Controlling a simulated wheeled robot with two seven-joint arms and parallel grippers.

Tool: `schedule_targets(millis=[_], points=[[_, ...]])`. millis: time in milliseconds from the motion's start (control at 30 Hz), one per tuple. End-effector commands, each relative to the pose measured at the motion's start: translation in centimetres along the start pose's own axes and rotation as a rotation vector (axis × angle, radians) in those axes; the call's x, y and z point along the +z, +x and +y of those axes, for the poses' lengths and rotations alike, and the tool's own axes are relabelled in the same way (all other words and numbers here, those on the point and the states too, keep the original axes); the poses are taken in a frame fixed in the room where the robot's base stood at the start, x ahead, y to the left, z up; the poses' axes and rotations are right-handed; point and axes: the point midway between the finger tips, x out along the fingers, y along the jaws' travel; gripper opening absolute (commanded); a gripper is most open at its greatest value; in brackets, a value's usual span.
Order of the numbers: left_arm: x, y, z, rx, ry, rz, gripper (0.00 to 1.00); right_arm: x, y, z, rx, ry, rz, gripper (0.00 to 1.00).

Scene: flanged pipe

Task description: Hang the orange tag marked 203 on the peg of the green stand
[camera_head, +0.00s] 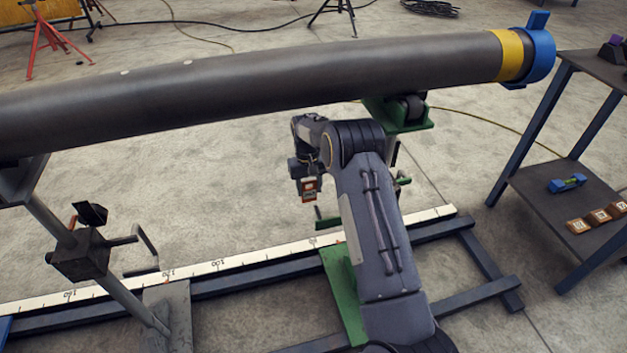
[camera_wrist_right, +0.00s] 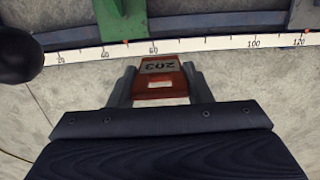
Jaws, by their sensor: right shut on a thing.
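The orange tag (camera_head: 309,188) hangs from my right gripper (camera_head: 308,174), below the pipe and left of the green stand (camera_head: 408,113). In the right wrist view the orange tag (camera_wrist_right: 160,88) is between the two fingers, and its number 203 reads upside down. The right gripper is shut on it. The green stand carries the pipe on a dark roller; my right arm hides part of its post. Its green foot (camera_head: 344,296) is on the rail. I cannot make out the peg clearly. A green part (camera_wrist_right: 120,18) shows beyond the tag in the wrist view. My left gripper is not in view.
The dark pipe (camera_head: 250,80) spans above the arm, with a blue flange (camera_head: 541,52) at its right end. A grey stand (camera_head: 80,250) is at left. A marked white scale (camera_head: 215,263) runs along the rail. A shelved table (camera_head: 600,240) with several orange-brown tags stands at right.

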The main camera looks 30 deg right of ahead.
Motion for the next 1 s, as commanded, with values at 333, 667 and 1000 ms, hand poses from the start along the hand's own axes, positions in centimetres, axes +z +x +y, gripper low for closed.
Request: schedule_targets(millis=[333, 667, 1000], points=[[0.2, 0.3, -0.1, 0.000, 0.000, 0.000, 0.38, 1.9, 0.3, 0.0, 0.000, 0.001, 0.000, 0.24], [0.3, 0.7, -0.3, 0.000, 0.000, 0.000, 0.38, 3.8, 0.7, 0.0, 0.000, 0.001, 0.001, 0.24], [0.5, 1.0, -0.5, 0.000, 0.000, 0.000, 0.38, 5.8, 1.1, 0.0, 0.000, 0.000, 0.001, 0.24]])
